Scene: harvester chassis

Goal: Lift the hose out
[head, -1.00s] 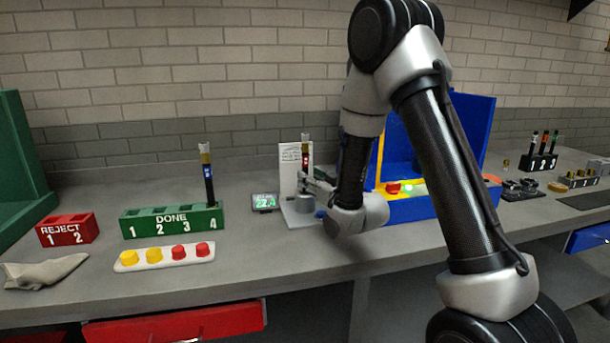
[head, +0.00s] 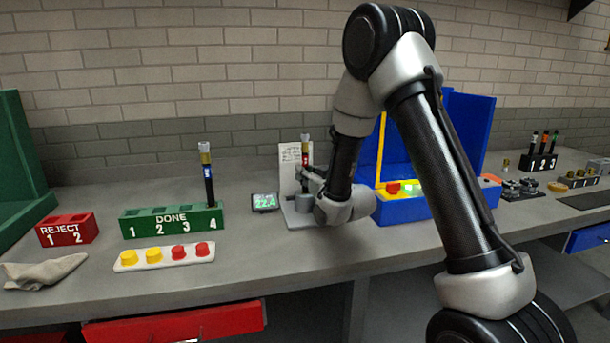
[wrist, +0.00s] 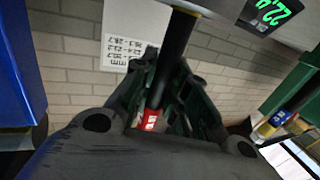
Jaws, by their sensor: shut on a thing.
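The hose (head: 305,155) is a dark upright tube with a red band and a light metal end, at the grey test stand (head: 297,216) on the bench. My gripper (head: 311,178) reaches it from the right and is shut on it. In the wrist view the black hose (wrist: 178,45) runs between my fingers (wrist: 165,100), with its red band (wrist: 150,119) showing. Its lower end is hidden in the head view, so I cannot tell how far it sits in the stand. A small display (head: 265,202) left of the stand reads 22.4.
A green DONE rack (head: 172,221) holds one hose in slot 4. A red REJECT rack (head: 67,230), a button strip (head: 165,256) and a grey cloth (head: 42,272) are at left. A blue station (head: 405,208) stands close on the right. A white chart (head: 289,165) stands behind.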

